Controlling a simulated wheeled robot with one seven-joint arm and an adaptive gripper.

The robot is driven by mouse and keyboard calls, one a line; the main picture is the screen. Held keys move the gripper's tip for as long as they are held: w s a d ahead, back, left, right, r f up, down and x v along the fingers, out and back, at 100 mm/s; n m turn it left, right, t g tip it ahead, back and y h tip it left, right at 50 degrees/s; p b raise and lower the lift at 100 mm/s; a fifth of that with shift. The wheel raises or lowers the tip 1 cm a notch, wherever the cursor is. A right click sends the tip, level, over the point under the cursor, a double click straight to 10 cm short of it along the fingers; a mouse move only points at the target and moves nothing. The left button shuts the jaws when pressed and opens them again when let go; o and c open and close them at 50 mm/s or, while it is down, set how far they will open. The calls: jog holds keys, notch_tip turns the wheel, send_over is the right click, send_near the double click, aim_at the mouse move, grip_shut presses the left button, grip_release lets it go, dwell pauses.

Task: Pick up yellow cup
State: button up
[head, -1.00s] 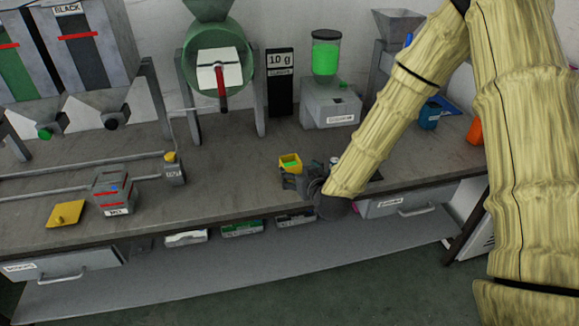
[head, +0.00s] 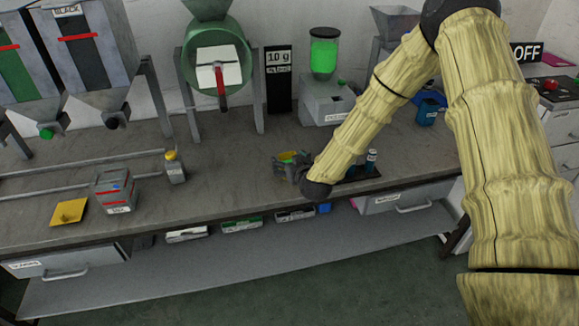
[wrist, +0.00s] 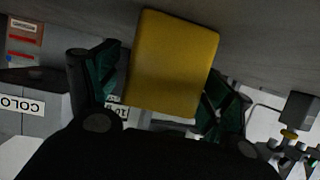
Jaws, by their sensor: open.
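The yellow cup (head: 287,155), with green material inside, stands on the bench in the head view, partly hidden by my gripper. In the wrist view the yellow cup (wrist: 172,62) fills the space between the two fingers. My gripper (head: 286,163) is low over the bench at the cup. In the wrist view my gripper (wrist: 162,82) is open, with one finger on each side of the cup. The left finger looks close to the cup's side; I cannot tell whether either finger touches it.
A green-filled dispenser (head: 324,88) stands behind the cup. A small dark vial (head: 371,161) and a blue container (head: 428,110) are to the right. A labelled box (head: 116,190) and a yellow plate (head: 69,212) lie on the left.

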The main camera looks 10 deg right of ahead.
jog(key=c, duration=1.1)
